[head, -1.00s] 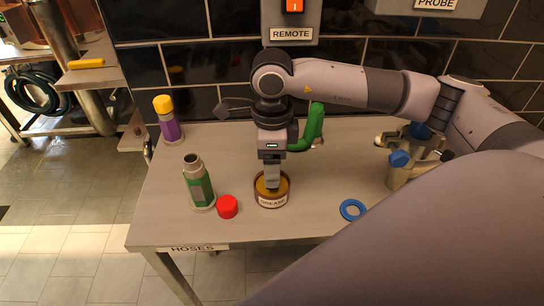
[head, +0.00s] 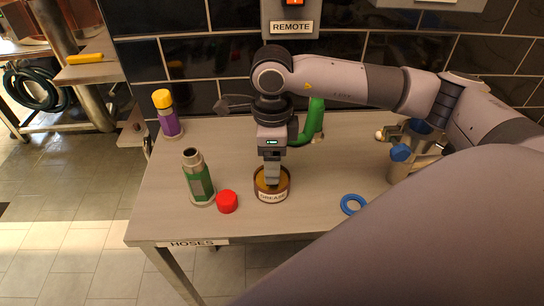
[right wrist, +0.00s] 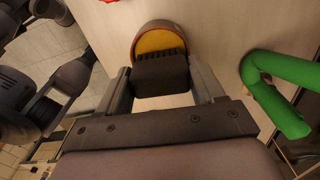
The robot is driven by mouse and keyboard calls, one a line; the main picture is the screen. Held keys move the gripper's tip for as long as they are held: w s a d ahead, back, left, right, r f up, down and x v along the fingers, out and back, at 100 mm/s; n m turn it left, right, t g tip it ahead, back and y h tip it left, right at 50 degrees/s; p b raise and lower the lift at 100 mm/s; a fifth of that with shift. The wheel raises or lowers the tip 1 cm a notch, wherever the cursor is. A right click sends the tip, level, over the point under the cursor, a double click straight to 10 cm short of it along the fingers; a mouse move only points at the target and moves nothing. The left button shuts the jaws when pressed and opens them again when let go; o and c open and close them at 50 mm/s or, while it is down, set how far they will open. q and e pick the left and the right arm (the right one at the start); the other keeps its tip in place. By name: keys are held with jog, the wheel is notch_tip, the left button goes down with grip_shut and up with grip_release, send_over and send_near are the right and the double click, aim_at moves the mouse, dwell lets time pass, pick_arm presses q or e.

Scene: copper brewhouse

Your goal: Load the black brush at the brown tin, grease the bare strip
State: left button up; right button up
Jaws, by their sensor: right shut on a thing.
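My right gripper (head: 271,182) points down over the brown tin (head: 272,196), labelled GREASE, on the table. In the right wrist view the gripper (right wrist: 162,88) is shut on the black brush (right wrist: 160,75). The brush's bristles (right wrist: 160,54) overlap the yellow grease (right wrist: 158,40) in the tin; whether they touch it I cannot tell for sure. In the head view the brush is hardly seen. I cannot make out the bare strip in either view.
A green-and-grey bottle (head: 198,180) and a red cap (head: 227,201) stand left of the tin. A blue ring (head: 352,204) lies to its right. A green bent pipe (head: 316,118) is behind. A metal fitting with blue parts (head: 398,170) stands at right.

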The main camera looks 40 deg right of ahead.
jog(key=shift+f+b, duration=0.5)
jog(key=shift+f, duration=0.15)
dwell(0.5)
jog(key=shift+r+p, duration=2.15)
jog(key=shift+r, duration=1.45)
jog(key=n, duration=0.4)
jog(key=a+n, duration=0.1)
jog(key=n, duration=0.1)
jog(key=shift+f, duration=0.25)
jog(key=a+n, duration=0.1)
jog(key=n, duration=0.5)
jog(key=a+n, duration=0.1)
jog(key=n, duration=0.5)
jog(key=a+f+n, duration=0.1)
jog(key=n, duration=0.6)
jog(key=shift+a, duration=0.3)
